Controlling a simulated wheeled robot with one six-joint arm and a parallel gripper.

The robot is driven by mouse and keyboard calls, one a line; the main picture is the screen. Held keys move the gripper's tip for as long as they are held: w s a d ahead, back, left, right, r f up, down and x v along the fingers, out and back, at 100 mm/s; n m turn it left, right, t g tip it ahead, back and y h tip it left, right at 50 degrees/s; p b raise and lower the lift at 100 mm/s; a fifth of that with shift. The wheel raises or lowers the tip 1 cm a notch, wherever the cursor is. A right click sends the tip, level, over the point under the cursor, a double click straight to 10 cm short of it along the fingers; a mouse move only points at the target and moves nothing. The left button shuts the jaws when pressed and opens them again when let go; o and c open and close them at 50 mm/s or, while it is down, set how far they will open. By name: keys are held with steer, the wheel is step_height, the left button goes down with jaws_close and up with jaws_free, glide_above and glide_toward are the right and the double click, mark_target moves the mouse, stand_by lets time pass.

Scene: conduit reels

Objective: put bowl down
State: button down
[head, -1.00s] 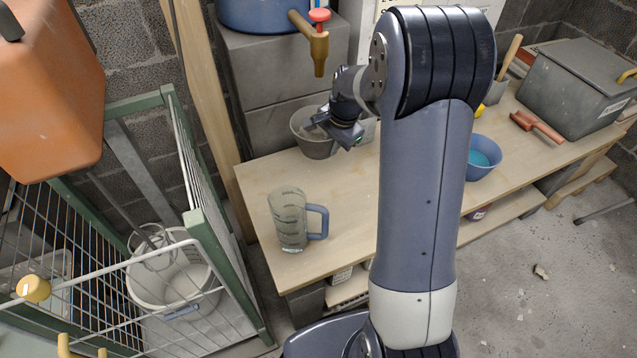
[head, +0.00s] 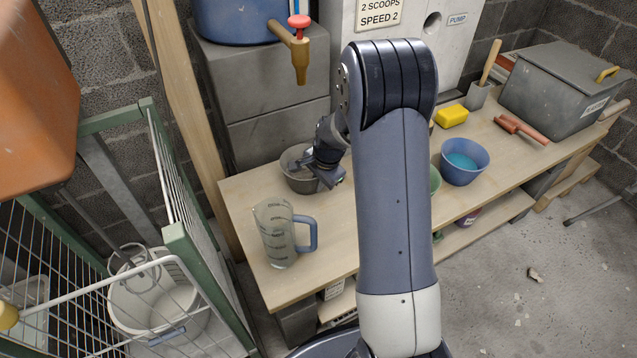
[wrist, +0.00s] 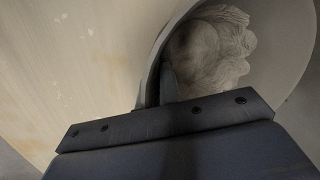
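A grey bowl (head: 303,184) is at the back left of the wooden bench, below the tap. My gripper (head: 308,164) is at its right rim. In the wrist view a dark finger (wrist: 167,82) lies just inside the rim of the bowl (wrist: 285,88), and the wall passes beside it; the other finger is mostly hidden. The gripper looks shut on the rim. Lumpy grey-beige matter (wrist: 210,52) lies in the bowl. The bowl looks upright and at or very near the bench top; I cannot see clear contact under it.
A clear measuring jug (head: 277,240) stands in front of the bowl. A brass tap (head: 300,66) on a blue vessel overhangs it. A blue bowl (head: 464,166), yellow sponge (head: 451,116) and grey lidded box (head: 562,92) are to the right. A green-framed cage (head: 176,240) is at left.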

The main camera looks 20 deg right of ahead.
steer(key=c, duration=2.1)
jaws_free()
steer(key=shift+f, duration=0.1)
steer(key=o, duration=0.5)
steer(key=p+v, duration=0.2)
steer(key=v, duration=1)
